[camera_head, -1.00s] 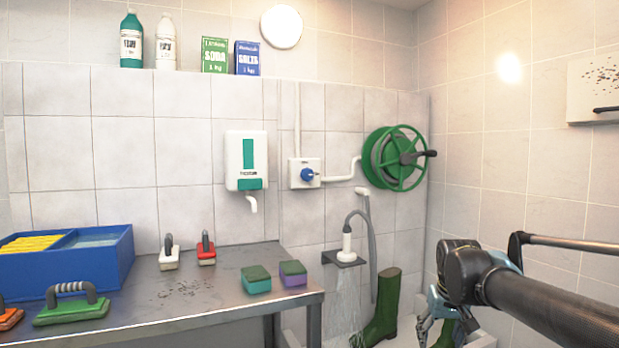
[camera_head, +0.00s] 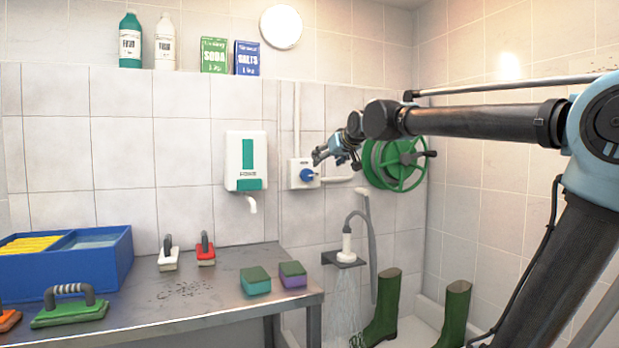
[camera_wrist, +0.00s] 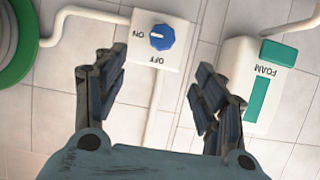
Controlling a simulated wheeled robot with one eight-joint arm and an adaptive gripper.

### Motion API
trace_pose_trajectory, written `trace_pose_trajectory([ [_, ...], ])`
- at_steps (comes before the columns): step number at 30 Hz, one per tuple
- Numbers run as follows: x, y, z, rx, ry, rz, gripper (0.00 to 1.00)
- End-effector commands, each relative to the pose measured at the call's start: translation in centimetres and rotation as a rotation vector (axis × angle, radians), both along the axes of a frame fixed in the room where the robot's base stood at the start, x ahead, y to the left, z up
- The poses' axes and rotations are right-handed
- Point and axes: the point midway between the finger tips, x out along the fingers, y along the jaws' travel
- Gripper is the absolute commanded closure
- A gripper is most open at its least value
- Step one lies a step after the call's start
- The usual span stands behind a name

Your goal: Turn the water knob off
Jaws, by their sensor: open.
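The blue water knob (camera_head: 307,175) sits on a white wall box (camera_head: 296,174) beside the hose reel. In the wrist view, which is upside down, the knob (camera_wrist: 162,37) shows a white mark pointing toward the printed ON; OFF is printed on another side. My gripper (camera_head: 330,154) is up in front of the wall, close to the box at its upper right. In the wrist view my gripper (camera_wrist: 157,72) is open and empty, its two fingers apart with the knob beyond them and not touched. Water runs from the shower head (camera_head: 346,246).
A green hose reel (camera_head: 394,181) is right of the box, joined by a white pipe. A foam dispenser (camera_head: 246,160) hangs to the left. A steel table (camera_head: 215,290) with brushes, sponges and a blue bin (camera_head: 100,268) stands below left. Green boots (camera_head: 385,305) stand on the floor.

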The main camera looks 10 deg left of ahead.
Motion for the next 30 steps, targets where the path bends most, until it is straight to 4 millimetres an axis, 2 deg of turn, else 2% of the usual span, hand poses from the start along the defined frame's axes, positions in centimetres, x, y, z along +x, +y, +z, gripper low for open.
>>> trace_pose_trajectory([
  [3, 0.4, 0.6, 0.3, 0.005, -0.008, 0.004, 0.36],
  [8, 1.5, 1.3, -0.3, 0.005, -0.007, 0.003, 0.36],
  [30, 9.4, 6.6, -4.3, 0.004, -0.006, 0.003, 0.36],
])
